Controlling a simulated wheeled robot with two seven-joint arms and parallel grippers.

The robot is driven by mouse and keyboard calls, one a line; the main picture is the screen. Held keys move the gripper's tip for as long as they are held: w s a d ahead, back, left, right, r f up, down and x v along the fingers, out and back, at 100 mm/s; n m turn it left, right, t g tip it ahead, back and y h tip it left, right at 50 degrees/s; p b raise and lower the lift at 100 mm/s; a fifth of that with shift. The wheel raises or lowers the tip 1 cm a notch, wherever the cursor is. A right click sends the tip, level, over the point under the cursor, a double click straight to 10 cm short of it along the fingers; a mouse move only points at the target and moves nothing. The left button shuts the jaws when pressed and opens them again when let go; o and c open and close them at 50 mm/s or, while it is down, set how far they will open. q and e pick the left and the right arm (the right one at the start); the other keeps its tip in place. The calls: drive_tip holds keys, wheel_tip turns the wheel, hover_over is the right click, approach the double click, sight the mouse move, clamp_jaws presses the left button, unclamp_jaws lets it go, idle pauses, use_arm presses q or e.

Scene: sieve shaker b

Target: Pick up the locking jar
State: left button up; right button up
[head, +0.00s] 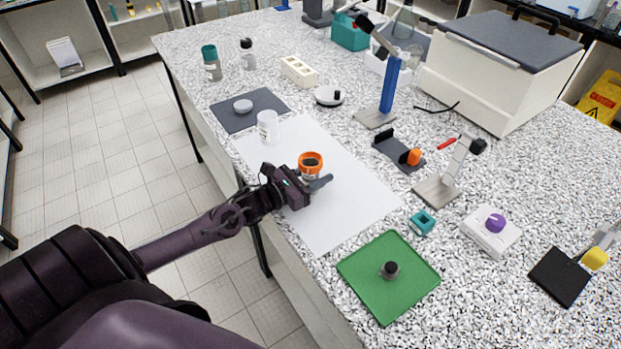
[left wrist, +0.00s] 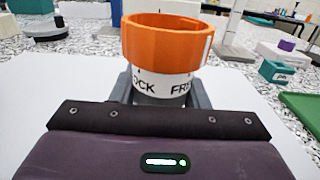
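The locking jar (head: 311,161) has an orange collar and a white lower band. It stands upright above the white sheet. In the left wrist view the jar (left wrist: 165,50) is in front of the palm, and parts of the words LOCK and FREE show on its band. My left gripper (head: 316,182) is low at the jar, with one dark finger on each side of its lower body. No clear gap shows, but the band and palm hide the inner finger faces, so I cannot tell whether they grip. My right gripper is not in view.
A plain white jar (head: 268,127) stands behind on the white sheet (head: 345,215). A dark mat (head: 238,118) lies farther back. To the right are an orange-knobbed fixture (head: 397,152), a grey-based stand (head: 437,190) and a teal block (head: 422,222). A green tray (head: 365,275) is nearer.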

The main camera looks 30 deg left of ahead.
use_arm(q)
drive_tip(key=c, duration=0.7)
drive_tip(key=shift+c, duration=0.3)
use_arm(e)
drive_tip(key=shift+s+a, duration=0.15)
use_arm(q)
drive_tip(key=shift+r, duration=0.2)
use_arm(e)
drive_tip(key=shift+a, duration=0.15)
